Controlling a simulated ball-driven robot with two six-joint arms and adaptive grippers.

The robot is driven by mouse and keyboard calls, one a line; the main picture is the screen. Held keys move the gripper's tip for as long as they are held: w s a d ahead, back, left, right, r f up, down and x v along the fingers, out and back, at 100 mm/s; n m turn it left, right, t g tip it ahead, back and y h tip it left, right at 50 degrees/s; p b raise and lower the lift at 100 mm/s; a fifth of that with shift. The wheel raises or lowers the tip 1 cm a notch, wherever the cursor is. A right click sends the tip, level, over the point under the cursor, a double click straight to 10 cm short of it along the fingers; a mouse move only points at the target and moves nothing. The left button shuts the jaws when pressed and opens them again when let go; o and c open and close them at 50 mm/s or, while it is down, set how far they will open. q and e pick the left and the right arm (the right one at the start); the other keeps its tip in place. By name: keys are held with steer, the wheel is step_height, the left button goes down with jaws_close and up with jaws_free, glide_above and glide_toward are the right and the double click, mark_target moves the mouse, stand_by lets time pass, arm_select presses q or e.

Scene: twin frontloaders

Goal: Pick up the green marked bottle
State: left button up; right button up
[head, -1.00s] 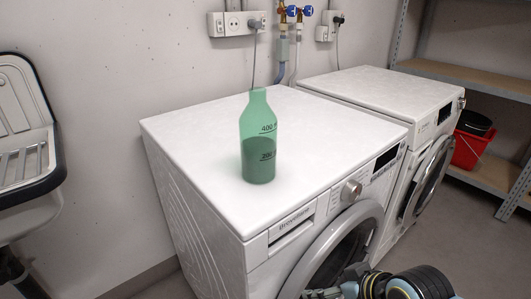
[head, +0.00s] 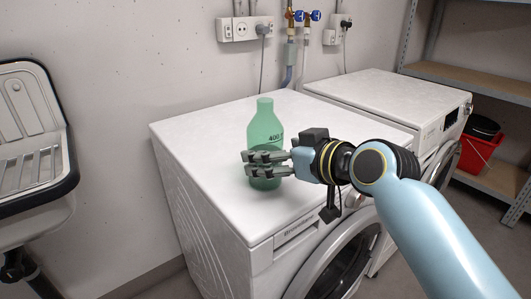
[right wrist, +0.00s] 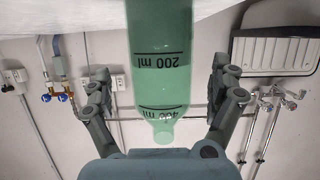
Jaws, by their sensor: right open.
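The green marked bottle (head: 265,127) stands upright on top of the nearer white washing machine (head: 195,130). In the head view my right gripper (head: 250,164) reaches in from the right, and its fingers hide part of the bottle's lower half. In the right wrist view the bottle (right wrist: 158,60) appears upside down, with its 200 ml and 400 ml marks showing, between the two spread fingers of the right gripper (right wrist: 160,95). There is a gap on both sides of the bottle, so the gripper is open around it. My left gripper is not in view.
A second white machine (head: 385,95) stands beside the first. A sink (head: 30,130) is at the left. Wall sockets (head: 240,28) and taps (head: 300,15) are behind. A red bucket (head: 476,150) sits on a shelf at the right. The machine top around the bottle is clear.

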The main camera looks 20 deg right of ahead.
mark_target(265, 133)
steer(key=x, duration=0.3)
steer(key=shift+w+a+f, duration=0.1)
steer(key=shift+w+f, duration=0.15)
steer(key=shift+f, duration=0.05)
steer(key=shift+c, duration=0.3)
steer(key=c, duration=1.7)
steer(key=shift+r, duration=0.15)
steer(key=shift+c, duration=0.2)
steer(key=shift+r, duration=0.65)
step_height(265, 133, up, 3)
steer(key=shift+f+p, duration=0.15)
steer(key=shift+p, duration=0.15)
steer(key=s+d+r, duration=0.1)
steer(key=d+r, duration=0.1)
steer(key=d, duration=0.1)
steer(key=s+d+r, duration=0.2)
steer(key=d, duration=0.1)
steer(key=s+d+r+p, duration=0.1)
steer(key=s+d+r, duration=0.1)
steer(key=d+r, duration=0.1)
steer(key=shift+s+d, duration=0.25)
steer(key=shift+d, duration=0.4)
